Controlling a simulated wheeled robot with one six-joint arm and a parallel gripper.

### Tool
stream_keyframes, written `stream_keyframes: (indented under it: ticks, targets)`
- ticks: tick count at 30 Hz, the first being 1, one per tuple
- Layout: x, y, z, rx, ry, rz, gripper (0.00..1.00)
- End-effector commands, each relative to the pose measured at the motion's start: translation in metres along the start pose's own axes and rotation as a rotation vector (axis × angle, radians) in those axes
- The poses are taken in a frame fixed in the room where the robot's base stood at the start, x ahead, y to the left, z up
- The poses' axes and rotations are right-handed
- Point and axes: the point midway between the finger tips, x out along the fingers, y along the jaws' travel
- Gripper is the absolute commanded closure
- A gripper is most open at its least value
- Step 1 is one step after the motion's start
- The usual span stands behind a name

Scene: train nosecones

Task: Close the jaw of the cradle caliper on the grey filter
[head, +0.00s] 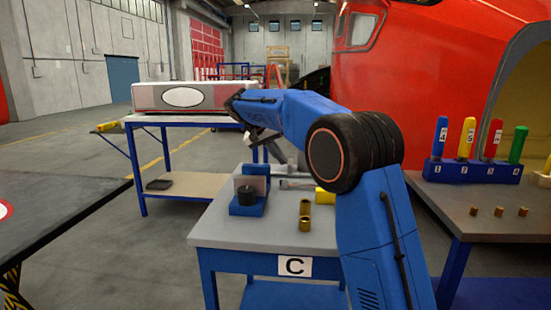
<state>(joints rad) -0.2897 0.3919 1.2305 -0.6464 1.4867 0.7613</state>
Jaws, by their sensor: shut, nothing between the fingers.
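On the small table marked C, a blue cradle (247,207) stands at the left with an upright greyish plate, which may be the grey filter (262,185). A dark round knob or cylinder (246,195) is in front of the plate. Pale bar-like metal parts (297,184), possibly the caliper, lie to the right, partly behind my arm. The jaw and its gap are too small to make out. My gripper (262,141) is small in view at the end of my blue arm, above and behind the cradle, apart from it. It is shut and empty.
A blue rack (472,172) with coloured handles stands at right. The table's front left is clear.

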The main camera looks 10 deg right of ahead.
Motion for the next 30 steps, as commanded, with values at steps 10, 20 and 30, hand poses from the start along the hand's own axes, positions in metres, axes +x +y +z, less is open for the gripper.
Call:
stream_keyframes:
  ticks: [10,20,30]
  targets:
    - [0.002,0.004,0.0,0.0,0.0,0.0,1.0]
    - [0.015,0.027,0.0,-0.001,0.0,0.0,1.0]
    - [0.015,0.027,0.0,0.0,-0.001,0.001,1.0]
